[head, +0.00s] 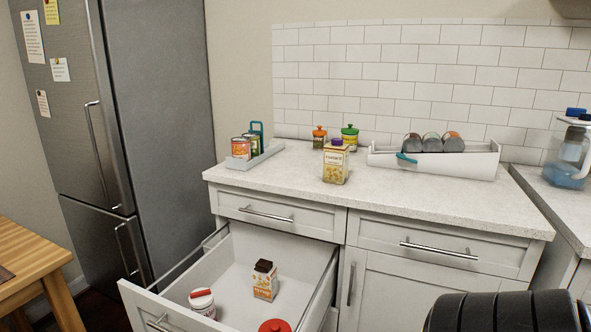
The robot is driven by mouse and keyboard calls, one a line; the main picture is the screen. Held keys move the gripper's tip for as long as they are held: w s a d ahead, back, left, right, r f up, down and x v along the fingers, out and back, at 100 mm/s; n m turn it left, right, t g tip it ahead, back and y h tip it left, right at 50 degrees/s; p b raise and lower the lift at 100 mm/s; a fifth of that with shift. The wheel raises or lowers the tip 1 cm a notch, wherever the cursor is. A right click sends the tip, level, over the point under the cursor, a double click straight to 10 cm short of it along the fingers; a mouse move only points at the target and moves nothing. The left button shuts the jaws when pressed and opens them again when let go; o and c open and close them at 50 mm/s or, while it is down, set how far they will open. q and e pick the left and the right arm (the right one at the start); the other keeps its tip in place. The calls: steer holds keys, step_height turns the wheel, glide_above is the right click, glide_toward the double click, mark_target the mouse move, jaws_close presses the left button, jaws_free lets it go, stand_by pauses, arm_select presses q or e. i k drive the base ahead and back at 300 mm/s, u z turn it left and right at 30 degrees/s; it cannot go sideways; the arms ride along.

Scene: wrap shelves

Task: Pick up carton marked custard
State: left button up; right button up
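A yellow-and-white carton (336,165) with a purple cap stands upright on the counter, near its front edge. Its small label looks like "Custard". A second carton (265,281), white and orange with a dark brown cap, stands in the open drawer; its orange label is too small to read surely. Neither of my grippers shows in the head view. A black ribbed part at the lower right covers some of the cabinet front.
The open drawer (225,262) also holds a white jar (202,302) and a red-lidded item (274,326). On the counter (300,190) stand a grey tray of cans (262,158), two lidded jars (349,137) and a white bin (440,164).

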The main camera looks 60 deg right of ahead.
mark_target(335, 158)
steer(key=u, duration=0.65)
steer(key=i, duration=0.9)
steer(key=z, duration=3.25)
steer(key=i, duration=0.5)
steer(key=u, duration=0.7)
steer(key=k, duration=0.85)
steer(key=z, duration=0.3)
steer(key=i, duration=0.8)
